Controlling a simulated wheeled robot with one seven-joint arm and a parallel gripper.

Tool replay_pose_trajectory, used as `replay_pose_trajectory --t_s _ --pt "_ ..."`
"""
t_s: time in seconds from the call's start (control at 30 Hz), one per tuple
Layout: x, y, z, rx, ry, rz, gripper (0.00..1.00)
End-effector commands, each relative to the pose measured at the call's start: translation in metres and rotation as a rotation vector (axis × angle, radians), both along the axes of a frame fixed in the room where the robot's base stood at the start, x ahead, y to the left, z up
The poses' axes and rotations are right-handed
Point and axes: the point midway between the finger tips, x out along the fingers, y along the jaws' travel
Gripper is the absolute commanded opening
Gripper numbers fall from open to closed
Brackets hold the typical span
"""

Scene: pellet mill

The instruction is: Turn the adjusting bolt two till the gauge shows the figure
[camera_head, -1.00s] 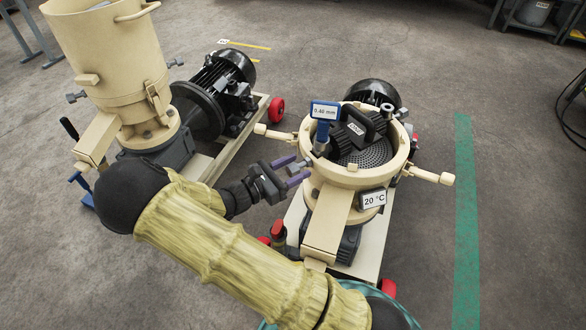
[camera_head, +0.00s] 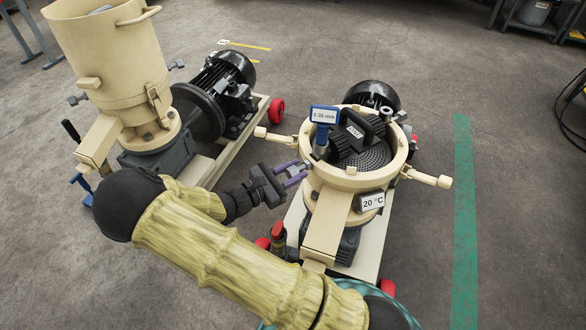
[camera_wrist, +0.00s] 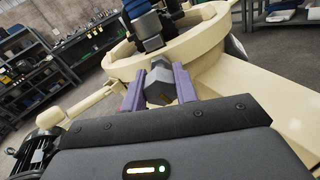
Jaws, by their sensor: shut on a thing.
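The adjusting bolt (camera_wrist: 159,84) is a grey hex head on the side of the cream ring housing (camera_head: 312,174) of the open pellet mill. My gripper (camera_head: 299,173) is at the left side of that ring. In the wrist view its two purple fingers (camera_wrist: 160,89) are shut on the bolt head, one on each side. In the head view the fingers mostly hide the bolt. The blue gauge (camera_head: 325,115) stands on the ring just above the gripper and reads about 0.35 mm. Its blue body also shows in the wrist view (camera_wrist: 140,12).
A display on the mill (camera_head: 372,201) reads 20 °C. Black rollers (camera_head: 352,139) sit over the perforated die inside the ring. Cream side handles (camera_head: 430,177) stick out. A second mill with a tall hopper (camera_head: 110,55) stands at left. The floor beyond the green line (camera_head: 465,220) is clear.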

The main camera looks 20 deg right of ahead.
Motion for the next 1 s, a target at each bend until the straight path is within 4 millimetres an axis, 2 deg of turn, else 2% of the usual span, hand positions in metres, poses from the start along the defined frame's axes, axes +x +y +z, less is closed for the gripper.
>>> replay_pose_trajectory --t_s 0.6,1.0 --pt "-0.0009 0.0005 0.0021 0.177 -0.521 0.003 0.06" --pt "-0.0015 0.0004 -0.0003 0.254 -0.736 0.002 0.06"
